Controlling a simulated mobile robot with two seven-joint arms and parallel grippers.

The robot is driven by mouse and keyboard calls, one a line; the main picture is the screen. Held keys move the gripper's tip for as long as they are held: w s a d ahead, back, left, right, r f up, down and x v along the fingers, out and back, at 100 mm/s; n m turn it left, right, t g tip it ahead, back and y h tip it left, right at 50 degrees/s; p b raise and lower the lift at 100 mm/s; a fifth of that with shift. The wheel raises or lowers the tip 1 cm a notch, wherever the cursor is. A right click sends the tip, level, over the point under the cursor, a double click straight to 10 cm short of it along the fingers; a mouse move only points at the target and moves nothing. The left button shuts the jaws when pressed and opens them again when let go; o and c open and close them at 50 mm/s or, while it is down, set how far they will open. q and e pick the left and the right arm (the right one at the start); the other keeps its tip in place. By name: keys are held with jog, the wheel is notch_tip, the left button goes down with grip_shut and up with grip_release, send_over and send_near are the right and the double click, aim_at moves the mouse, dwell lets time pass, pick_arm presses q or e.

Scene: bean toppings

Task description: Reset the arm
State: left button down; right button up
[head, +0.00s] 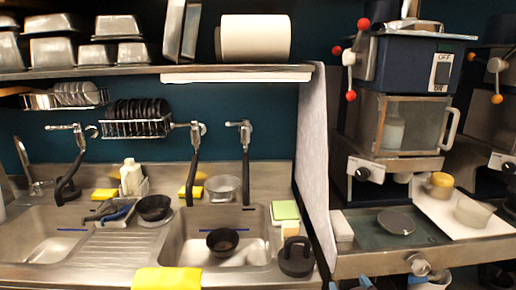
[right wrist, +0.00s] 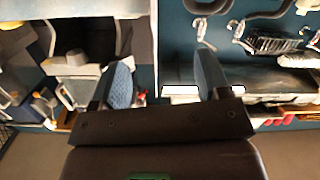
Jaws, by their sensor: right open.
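My right gripper (right wrist: 163,72) shows in the right wrist view with its two fingers spread wide apart. Blue textured pads show on the fingers, and nothing sits between them. Its wrist body fills the bottom middle of that view. My left gripper is in neither view.
A black bowl (head: 222,241) sits in the sink (head: 186,250), another (head: 154,207) on the drainboard. A yellow cloth (head: 180,279) hangs at the front edge. A partition (head: 312,165) separates the sink from the blue machine (head: 405,75). A clear cup (head: 473,211) stands on a white tray (head: 437,211).

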jog(key=s+d+f+m+g, duration=0.1)
jog(key=s+d+f+g, duration=0.1)
jog(key=s+f, duration=0.6)
jog(key=s+d+f+m+g+h+b, duration=0.1)
jog(key=s+d+f+g, duration=0.1)
jog(key=s+f, duration=0.7)
jog(key=s+d, duration=0.1)
jog(key=s, duration=0.5)
jog(key=shift+d+f+g, duration=0.15)
jog(key=shift+d+g, duration=0.2)
jog(key=shift+g, duration=0.05)
